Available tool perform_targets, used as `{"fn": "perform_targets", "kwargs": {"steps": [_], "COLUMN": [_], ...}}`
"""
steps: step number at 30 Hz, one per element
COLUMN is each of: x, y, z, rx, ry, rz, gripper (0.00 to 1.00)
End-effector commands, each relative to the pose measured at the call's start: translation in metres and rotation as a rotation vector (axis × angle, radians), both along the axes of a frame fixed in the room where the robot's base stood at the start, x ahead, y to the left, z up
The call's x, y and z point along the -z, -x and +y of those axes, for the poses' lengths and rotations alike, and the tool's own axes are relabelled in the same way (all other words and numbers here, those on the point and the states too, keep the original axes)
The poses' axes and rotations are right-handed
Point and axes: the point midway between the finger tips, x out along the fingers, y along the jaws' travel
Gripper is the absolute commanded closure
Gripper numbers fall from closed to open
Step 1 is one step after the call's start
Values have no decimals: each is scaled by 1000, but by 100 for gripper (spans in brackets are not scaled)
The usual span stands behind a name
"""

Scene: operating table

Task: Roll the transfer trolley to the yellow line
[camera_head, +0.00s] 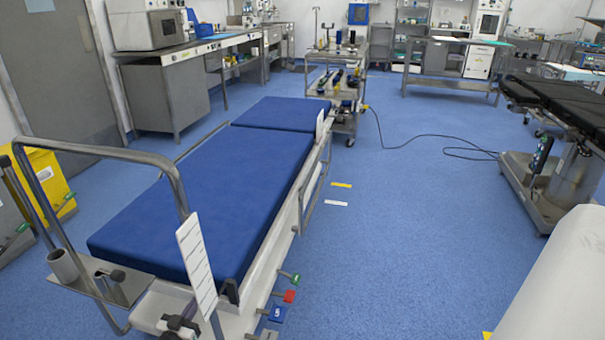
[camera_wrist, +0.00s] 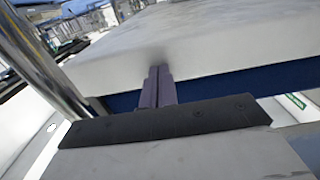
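The transfer trolley (camera_head: 235,175) fills the left middle of the head view, with a blue mattress, white frame and a bent steel push handle (camera_head: 120,155) at its near end. Colored pedals show low on its near right side. A short yellow line (camera_head: 341,185) is on the floor just right of the trolley, with a white line (camera_head: 336,203) nearer.
A loaded steel cart (camera_head: 340,85) stands past the trolley's far end. A black cable (camera_head: 420,137) crosses the floor toward the operating table (camera_head: 560,105) at right. A yellow bin (camera_head: 48,180) stands at left. The blue floor between trolley and operating table is mostly clear.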

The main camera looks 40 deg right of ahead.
Motion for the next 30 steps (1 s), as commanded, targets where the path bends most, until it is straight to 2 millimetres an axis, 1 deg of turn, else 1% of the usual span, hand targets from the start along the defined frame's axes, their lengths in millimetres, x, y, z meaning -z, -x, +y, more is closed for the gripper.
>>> {"fn": "perform_targets", "kwargs": {"steps": [2,14,30], "x": [0,0,0], "y": [-1,-1,-14], "z": [-3,-3,-21], "rx": [3,2,4], "ry": [-1,0,-1], "rz": [0,0,-1], "gripper": [100,100,100]}}
